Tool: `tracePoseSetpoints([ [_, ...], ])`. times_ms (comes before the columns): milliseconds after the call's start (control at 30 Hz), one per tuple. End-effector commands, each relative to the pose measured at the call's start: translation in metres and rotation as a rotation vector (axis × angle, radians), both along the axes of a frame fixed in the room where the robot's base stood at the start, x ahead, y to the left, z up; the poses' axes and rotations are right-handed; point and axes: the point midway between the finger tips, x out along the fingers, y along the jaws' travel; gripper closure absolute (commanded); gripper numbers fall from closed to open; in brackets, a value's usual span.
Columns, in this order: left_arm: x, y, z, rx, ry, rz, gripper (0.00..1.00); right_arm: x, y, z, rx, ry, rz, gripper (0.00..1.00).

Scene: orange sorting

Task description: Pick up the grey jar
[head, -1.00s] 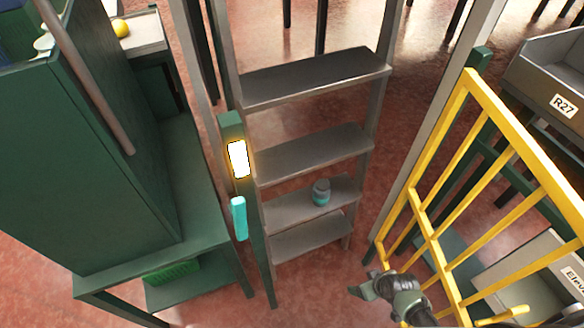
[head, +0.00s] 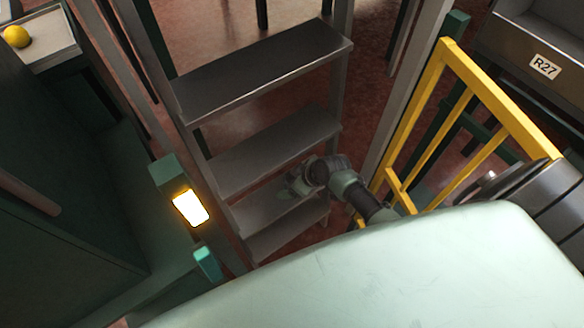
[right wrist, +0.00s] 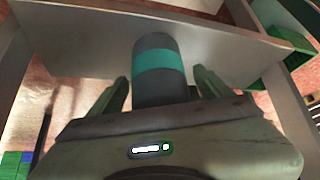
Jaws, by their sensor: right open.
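The grey jar (right wrist: 160,62) has a teal band and shows in the right wrist view, standing on a shelf board. My right gripper (right wrist: 160,76) is open, with one finger on each side of the jar. Gaps show between the fingers and the jar, and the jar's lower part is hidden behind the gripper body. In the head view my right gripper (head: 297,184) reaches in over a lower shelf board (head: 265,207) and mostly hides the jar. My left gripper is not in view.
Higher shelf boards (head: 262,72) stand above and behind the gripper. A yellow railing (head: 430,100) is close to the right arm. A green post with a lit panel (head: 190,207) stands left of the shelves. A yellow fruit (head: 16,37) lies at upper left.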

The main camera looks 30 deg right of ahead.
Motion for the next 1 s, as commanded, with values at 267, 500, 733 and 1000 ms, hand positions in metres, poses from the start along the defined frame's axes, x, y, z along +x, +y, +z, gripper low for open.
tracePoseSetpoints([
  [267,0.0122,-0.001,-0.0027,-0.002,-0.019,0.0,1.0,0.0065,0.0036,-0.014,-0.002,0.001,-0.001,0.21],
  [500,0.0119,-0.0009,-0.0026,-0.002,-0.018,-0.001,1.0,0.0063,0.0035,-0.0137,-0.002,0.001,-0.001,0.51],
  [733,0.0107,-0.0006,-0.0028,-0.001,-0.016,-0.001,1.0,0.0068,0.0034,-0.0131,-0.001,-0.001,-0.001,0.96],
  [1000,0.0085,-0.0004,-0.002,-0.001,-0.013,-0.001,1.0,0.0071,0.0034,-0.0094,-0.002,-0.001,0.0,0.96],
])
